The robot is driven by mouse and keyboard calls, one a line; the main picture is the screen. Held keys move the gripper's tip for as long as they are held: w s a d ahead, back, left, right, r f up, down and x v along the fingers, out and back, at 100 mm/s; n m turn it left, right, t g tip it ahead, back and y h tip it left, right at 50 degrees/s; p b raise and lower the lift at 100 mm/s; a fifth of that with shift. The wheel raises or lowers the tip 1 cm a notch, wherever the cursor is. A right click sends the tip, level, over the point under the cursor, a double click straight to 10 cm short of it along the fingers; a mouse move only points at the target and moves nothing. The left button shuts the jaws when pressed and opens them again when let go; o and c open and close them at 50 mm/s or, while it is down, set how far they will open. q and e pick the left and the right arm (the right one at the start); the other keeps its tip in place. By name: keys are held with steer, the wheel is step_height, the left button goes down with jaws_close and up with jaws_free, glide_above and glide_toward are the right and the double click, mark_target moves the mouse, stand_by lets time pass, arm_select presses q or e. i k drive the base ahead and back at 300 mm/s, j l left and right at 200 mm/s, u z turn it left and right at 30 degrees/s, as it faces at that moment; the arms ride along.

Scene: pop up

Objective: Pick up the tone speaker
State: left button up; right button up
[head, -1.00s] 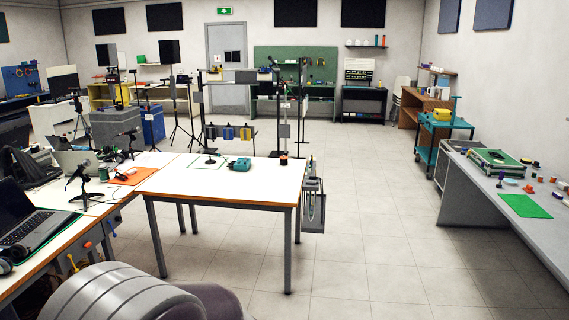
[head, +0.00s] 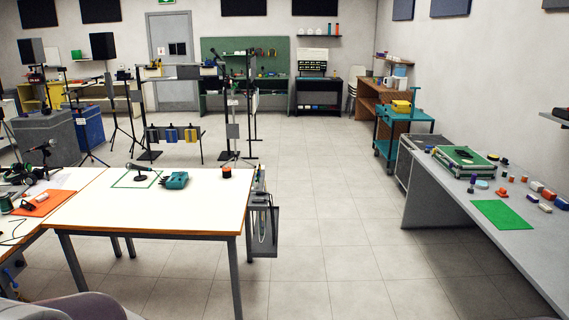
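I cannot tell for sure which thing is the tone speaker. A small dark round object with an orange top (head: 227,172) sits at the back right of the white table (head: 150,215). A small microphone on a stand (head: 138,172) stands inside a green outline further left. Neither of my grippers is in view.
A grey bench (head: 450,190) on the right holds a green mat (head: 501,214), a green-topped case (head: 463,160) and several small coloured items. A teal trolley (head: 404,120) stands beyond it. Clear tiled floor (head: 325,210) runs between table and bench.

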mark_target(226, 173)
steer(key=i, duration=3.35)
steer(key=i+l+u, duration=0.1)
steer(key=i+u, duration=0.15)
steer(key=i, duration=0.25)
steer(key=i+l+u, duration=0.15)
steer(key=i+u, duration=0.15)
steer(key=i, duration=0.2)
steer(key=i+l+u, duration=0.25)
steer(key=i, duration=0.25)
steer(key=i+l+u, duration=0.25)
steer(key=i+l, duration=0.2)
